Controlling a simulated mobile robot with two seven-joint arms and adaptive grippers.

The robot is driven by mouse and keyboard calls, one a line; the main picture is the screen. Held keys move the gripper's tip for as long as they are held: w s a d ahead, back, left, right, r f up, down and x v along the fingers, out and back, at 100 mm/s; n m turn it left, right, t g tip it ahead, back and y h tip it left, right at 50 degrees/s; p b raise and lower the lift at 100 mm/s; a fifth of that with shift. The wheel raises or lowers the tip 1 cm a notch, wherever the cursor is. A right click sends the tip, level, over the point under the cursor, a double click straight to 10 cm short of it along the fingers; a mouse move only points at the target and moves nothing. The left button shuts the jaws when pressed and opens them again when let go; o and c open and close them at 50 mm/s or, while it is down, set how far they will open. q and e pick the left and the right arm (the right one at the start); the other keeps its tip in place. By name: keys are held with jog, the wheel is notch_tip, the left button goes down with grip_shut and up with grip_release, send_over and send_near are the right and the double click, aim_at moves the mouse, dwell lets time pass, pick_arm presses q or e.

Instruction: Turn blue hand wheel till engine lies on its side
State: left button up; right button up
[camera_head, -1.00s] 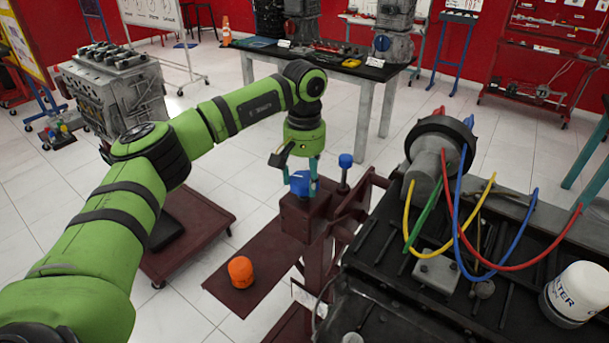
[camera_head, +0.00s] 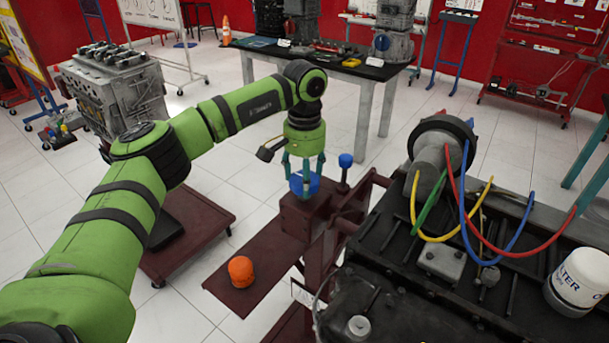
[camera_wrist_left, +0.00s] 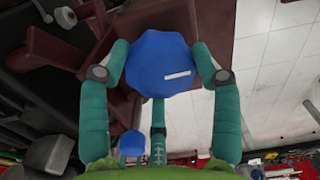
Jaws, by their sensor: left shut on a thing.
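The blue hand wheel (camera_head: 304,184) sits on top of the dark red gearbox of the engine stand (camera_head: 303,216). My left gripper (camera_head: 303,176) points down over it, with its teal fingers closed around the wheel. In the left wrist view the blue wheel (camera_wrist_left: 160,64) lies between the fingers, with a white mark on its face. The engine (camera_head: 390,290) is on the stand at right, dark, with coloured leads and a round distributor cap on it. It looks slightly tilted. My right gripper is not in view.
A second blue knob (camera_head: 345,160) stands just right of the wheel. An orange cap (camera_head: 241,271) sits on the stand's dark red base plate. A white oil filter (camera_head: 582,283) is on the engine's right. A table (camera_head: 340,66) stands behind.

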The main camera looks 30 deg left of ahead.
pick_arm(q)
jog(key=o, duration=1.1)
jog(key=shift+o, duration=0.2)
notch_tip(320, 180, up, 12)
